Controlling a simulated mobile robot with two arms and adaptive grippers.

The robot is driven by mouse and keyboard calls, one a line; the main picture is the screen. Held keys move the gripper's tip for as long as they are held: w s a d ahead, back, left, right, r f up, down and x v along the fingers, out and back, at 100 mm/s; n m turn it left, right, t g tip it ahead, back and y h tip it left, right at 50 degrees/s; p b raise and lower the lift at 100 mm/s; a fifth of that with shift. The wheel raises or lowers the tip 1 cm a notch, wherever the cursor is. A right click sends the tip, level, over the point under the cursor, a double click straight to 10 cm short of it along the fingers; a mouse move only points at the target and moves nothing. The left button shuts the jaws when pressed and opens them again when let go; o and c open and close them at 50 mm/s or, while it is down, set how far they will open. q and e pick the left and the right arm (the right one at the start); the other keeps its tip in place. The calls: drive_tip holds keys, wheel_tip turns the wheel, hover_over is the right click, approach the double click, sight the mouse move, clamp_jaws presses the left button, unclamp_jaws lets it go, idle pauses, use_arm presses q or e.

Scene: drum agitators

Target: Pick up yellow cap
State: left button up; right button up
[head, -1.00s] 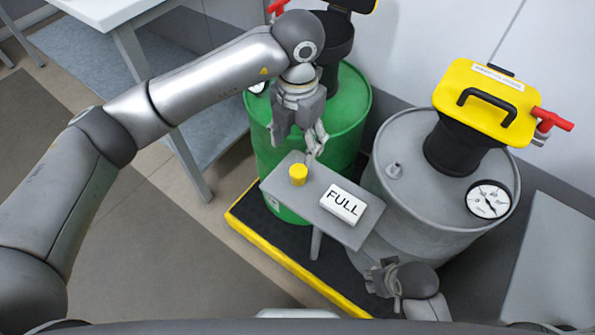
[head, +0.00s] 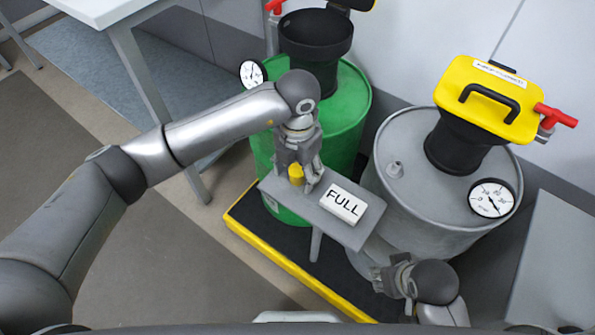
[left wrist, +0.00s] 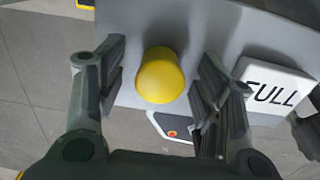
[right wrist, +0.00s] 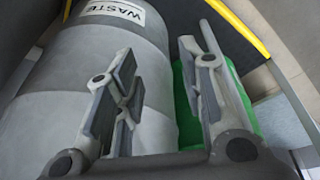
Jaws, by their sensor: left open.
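The yellow cap (head: 296,174) stands on the small grey shelf (head: 345,233) in front of the green drum. In the left wrist view the cap (left wrist: 160,76) lies between the two fingers, with a gap on each side. My left gripper (head: 306,180) is open around the cap's position, and no finger visibly touches it. My right gripper (head: 388,280) is low beside the grey drum; in the right wrist view its fingers (right wrist: 160,95) are spread apart with nothing between them.
A white FULL block (head: 342,204) lies on the shelf right of the cap. The green drum (head: 345,110) with a black funnel and the grey drum (head: 440,200) with a yellow lid (head: 490,98) stand behind. A yellow-edged black platform (head: 290,262) is below.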

sight(298, 169)
use_arm(q)
drive_tip(key=shift+c, duration=0.3)
drive_tip(key=c, duration=0.8)
drive_tip(key=shift+r, duration=0.2)
